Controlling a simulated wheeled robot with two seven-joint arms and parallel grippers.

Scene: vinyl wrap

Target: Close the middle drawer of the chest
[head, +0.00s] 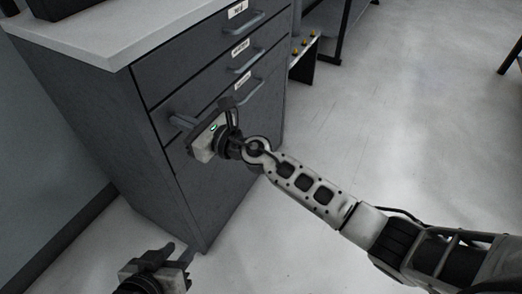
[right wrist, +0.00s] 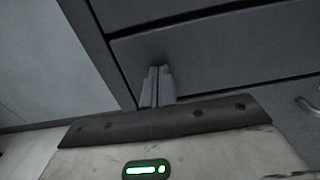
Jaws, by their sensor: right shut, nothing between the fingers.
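The dark grey chest (head: 130,140) stands at the left with a light top and several labelled drawers. The middle drawer (head: 195,92) has a bar handle (head: 246,62); its front looks about flush with its neighbours, though a small gap cannot be ruled out. My right gripper (head: 178,121) is shut and empty, its fingertips at the left part of the middle drawer's front. In the right wrist view the shut fingers (right wrist: 157,85) point at a drawer front (right wrist: 220,55); contact cannot be told. My left gripper (head: 178,250) is low, beside the chest's lower corner; its fingers are unclear.
A bottom drawer handle (head: 252,90) sits just right of my right gripper. A dark box (head: 60,8) stands on the chest top. A shelf or bench (head: 308,45) with small yellow parts is behind the chest. The floor (head: 400,100) at right is clear.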

